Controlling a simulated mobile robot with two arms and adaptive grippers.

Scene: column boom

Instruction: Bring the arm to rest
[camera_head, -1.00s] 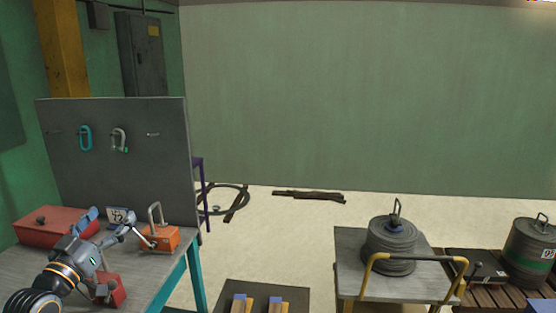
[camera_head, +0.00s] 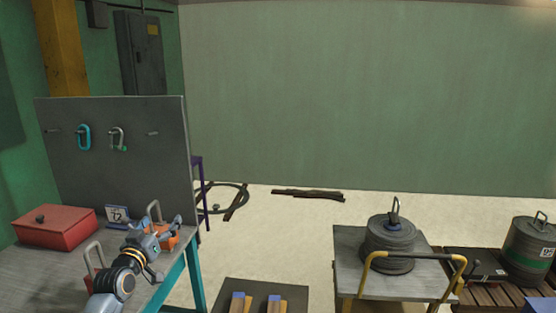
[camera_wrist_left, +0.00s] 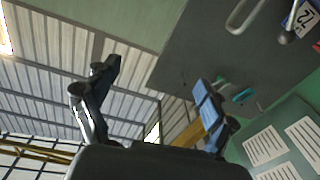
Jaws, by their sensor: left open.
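My left gripper (camera_head: 167,226) is open over the grey workbench (camera_head: 50,272), with nothing visible between its fingers. In the head view it overlaps the orange block (camera_head: 172,238) with a metal handle; I cannot tell whether they touch. In the left wrist view the two fingers (camera_wrist_left: 150,103) stand well apart, with ceiling and wall behind them. A second block's handle (camera_head: 93,252) shows left of my arm, its body largely hidden. My right gripper is not in view.
A red box (camera_head: 55,227) and number card (camera_head: 116,215) stand on the bench, before a grey panel (camera_head: 110,175) with a teal shackle (camera_head: 84,137) and a grey shackle (camera_head: 117,138). A trolley (camera_head: 348,262) carries a ridged weight (camera_head: 390,245).

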